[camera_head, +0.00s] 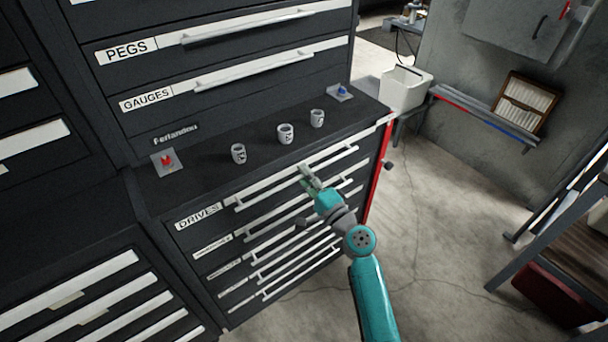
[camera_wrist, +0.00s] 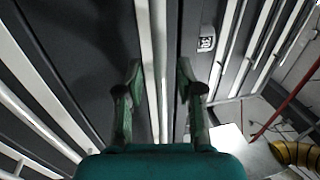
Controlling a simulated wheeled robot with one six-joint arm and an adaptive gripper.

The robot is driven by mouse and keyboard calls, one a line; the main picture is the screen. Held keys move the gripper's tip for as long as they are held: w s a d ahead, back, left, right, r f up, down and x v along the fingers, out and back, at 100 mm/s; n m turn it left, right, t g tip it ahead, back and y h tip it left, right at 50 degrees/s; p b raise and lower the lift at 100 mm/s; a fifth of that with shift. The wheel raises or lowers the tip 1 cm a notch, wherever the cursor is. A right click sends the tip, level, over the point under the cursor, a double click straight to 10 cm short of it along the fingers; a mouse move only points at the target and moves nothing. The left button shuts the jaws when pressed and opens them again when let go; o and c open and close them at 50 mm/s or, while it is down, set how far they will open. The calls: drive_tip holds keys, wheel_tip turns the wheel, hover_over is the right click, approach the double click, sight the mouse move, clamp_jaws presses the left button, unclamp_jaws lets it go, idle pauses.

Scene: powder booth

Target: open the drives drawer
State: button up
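The drives drawer (camera_head: 197,216) is the dark top drawer of the lower cabinet, with a white label reading DRIVES. Its front looks flush with the cabinet, so it appears shut. Its long pale bar handle (camera_head: 262,191) runs along the front. My gripper (camera_head: 308,174) is at the right part of this handle. In the wrist view my gripper (camera_wrist: 159,75) is open, with a finger on each side of a pale bar (camera_wrist: 146,50). I see gaps between the bar and the fingers; I cannot tell how deep the bar sits between them.
Several more handled drawers lie below. On the worktop above stand three cups (camera_head: 286,134), a red-knobbed plate (camera_head: 167,162) and a blue-knobbed one (camera_head: 341,92). A white bin (camera_head: 404,89) stands behind right. Concrete floor (camera_head: 440,230) is free to the right.

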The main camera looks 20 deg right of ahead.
drive_tip(key=shift+w+a+r, duration=0.1)
drive_tip(key=shift+w, duration=0.15)
clamp_jaws()
drive_tip(key=shift+s, duration=0.15)
